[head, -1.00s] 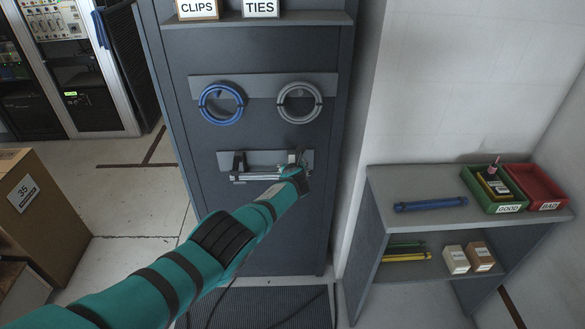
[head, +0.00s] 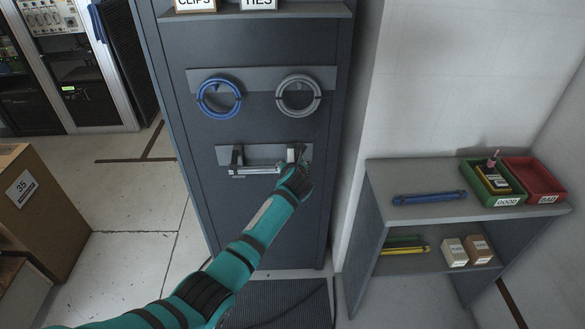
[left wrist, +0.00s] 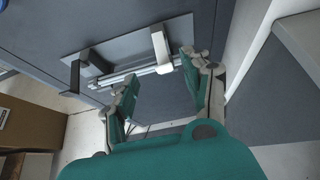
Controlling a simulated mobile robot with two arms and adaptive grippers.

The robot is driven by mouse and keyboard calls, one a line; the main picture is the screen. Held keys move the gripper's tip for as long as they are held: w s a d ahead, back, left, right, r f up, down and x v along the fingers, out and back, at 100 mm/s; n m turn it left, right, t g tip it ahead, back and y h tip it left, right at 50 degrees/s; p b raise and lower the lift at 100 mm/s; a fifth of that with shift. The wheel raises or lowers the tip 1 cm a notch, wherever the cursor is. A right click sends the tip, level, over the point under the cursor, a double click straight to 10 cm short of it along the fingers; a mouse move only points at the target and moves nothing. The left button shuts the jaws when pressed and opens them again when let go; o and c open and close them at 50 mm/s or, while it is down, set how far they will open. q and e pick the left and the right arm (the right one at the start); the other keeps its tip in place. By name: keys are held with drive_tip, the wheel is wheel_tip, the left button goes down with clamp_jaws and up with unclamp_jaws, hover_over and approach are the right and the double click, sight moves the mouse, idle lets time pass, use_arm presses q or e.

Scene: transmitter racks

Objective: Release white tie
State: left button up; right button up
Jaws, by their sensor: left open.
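The white tie (head: 256,170) is a thin pale bar lying across the holder (head: 238,152) on the dark cabinet's front. In the left wrist view, the white tie (left wrist: 130,76) rests along the holder, beside its two upright prongs. My left gripper (head: 299,163) is at the right end of the holder. In the left wrist view, its fingers (left wrist: 160,80) are spread wide just in front of the bar. I cannot tell whether either finger touches it. The tie's right end is partly hidden by the gripper. My right gripper is not in view.
A blue ring (head: 219,97) and a grey ring (head: 298,95) hang above the holder. At right, a shelf (head: 400,175) carries a blue bundle (head: 430,198), a green tray (head: 507,199) and a red tray (head: 543,197). A cardboard box (head: 58,228) stands at left.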

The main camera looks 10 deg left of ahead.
use_arm(q)
drive_tip(key=shift+v, duration=2.4)
drive_tip(key=shift+r, duration=0.1)
drive_tip(key=shift+c, duration=0.3)
